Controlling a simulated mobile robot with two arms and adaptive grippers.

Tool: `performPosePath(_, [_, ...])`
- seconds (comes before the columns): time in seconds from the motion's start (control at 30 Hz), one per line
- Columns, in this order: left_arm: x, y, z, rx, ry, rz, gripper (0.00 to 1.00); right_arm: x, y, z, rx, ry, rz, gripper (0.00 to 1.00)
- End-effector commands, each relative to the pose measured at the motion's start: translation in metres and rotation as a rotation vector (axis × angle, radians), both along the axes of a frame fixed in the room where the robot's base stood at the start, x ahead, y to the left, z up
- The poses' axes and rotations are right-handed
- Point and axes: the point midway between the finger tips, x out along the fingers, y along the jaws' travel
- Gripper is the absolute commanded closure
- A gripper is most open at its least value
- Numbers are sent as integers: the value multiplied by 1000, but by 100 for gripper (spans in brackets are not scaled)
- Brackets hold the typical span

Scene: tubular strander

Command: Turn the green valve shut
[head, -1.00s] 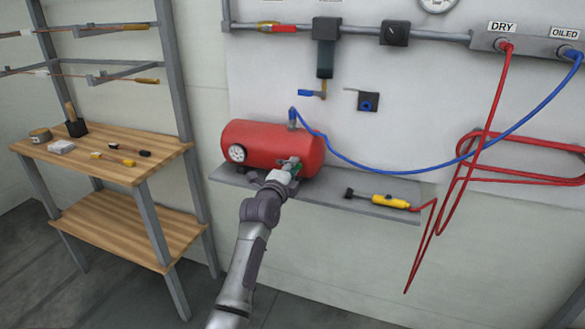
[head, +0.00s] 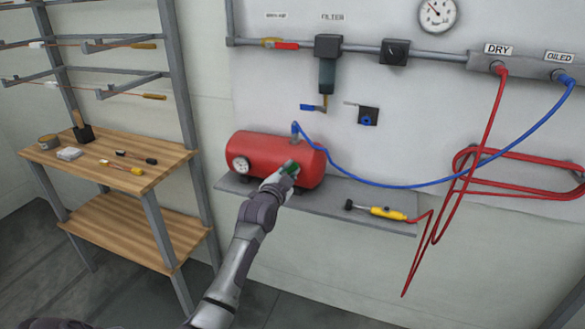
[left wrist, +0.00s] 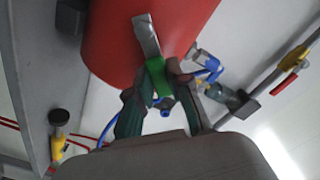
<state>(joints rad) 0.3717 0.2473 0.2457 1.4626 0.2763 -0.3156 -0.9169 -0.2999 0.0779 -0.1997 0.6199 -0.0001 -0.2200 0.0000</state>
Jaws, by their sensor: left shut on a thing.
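The green valve (head: 293,169) sits at the right end of a red tank (head: 265,156) on a grey wall shelf. My left gripper (head: 286,173) reaches up to it from below and covers part of it. In the left wrist view the bright green valve handle (left wrist: 157,78) lies between the two fingers of my left gripper (left wrist: 156,90), which are shut on it. A flat grey metal piece (left wrist: 146,36) runs from the handle across the red tank. The handle's exact turn angle is hard to tell. My right gripper is not in view.
A yellow-handled tool (head: 388,213) with a red hose lies on the shelf (head: 345,202) right of the tank. A blue hose (head: 400,187) loops from the tank top to the OILED port. A wooden workbench (head: 165,160) with small items stands at left.

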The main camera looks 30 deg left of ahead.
Motion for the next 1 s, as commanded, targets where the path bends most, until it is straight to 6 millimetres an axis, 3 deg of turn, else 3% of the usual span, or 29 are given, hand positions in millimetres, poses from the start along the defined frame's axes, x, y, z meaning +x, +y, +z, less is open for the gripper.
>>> performPosePath(0.2, [-2, 7, 8, -202, -46, 0, 100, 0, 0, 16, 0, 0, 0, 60])
performPosePath(0.6, [-5, 22, 13, -547, -129, 1, 100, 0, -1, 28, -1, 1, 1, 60])
performPosePath(1.0, [-8, 31, 13, -744, -176, 1, 100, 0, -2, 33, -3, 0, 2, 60])
